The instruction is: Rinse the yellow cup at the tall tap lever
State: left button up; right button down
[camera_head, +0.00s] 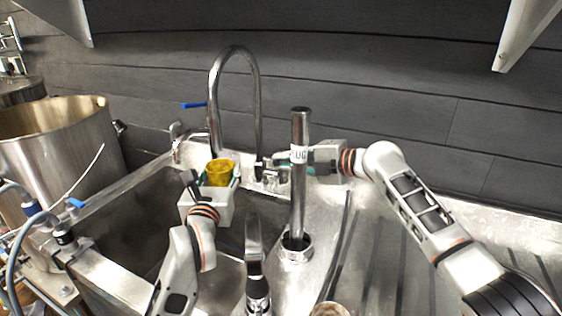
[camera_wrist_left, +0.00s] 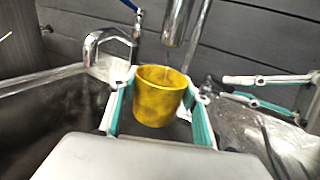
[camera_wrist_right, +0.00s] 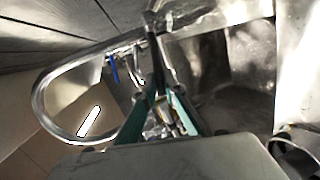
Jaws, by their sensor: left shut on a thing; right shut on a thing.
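The yellow cup (camera_head: 219,172) is upright in my left gripper (camera_head: 216,182), over the sink. In the left wrist view the cup (camera_wrist_left: 160,98) sits between the two green-lined fingers (camera_wrist_left: 158,108), and its wall looks blotchy. The tall tap (camera_head: 237,50) arches over, and its spout end (camera_wrist_left: 174,30) hangs above the cup; I see no clear water stream. My right gripper (camera_head: 272,163) reaches behind the upright pipe to the tall tap's base and is shut at the lever there. Its fingers (camera_wrist_right: 158,95) converge in the right wrist view; the lever itself is mostly hidden.
An upright steel pipe (camera_head: 299,190) with a partly hidden label stands before my right gripper. A shorter tap (camera_head: 255,255) stands in front. The sink (camera_head: 130,225) is deep and mostly clear. A large steel pot (camera_head: 60,150) stands left. A ridged drainboard (camera_head: 400,270) lies right.

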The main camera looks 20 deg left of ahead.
jog(key=shift+d+f, duration=0.1)
jog(key=shift+f, duration=0.05)
jog(key=c, duration=2.1)
grip_release()
jog(key=v, duration=1.2)
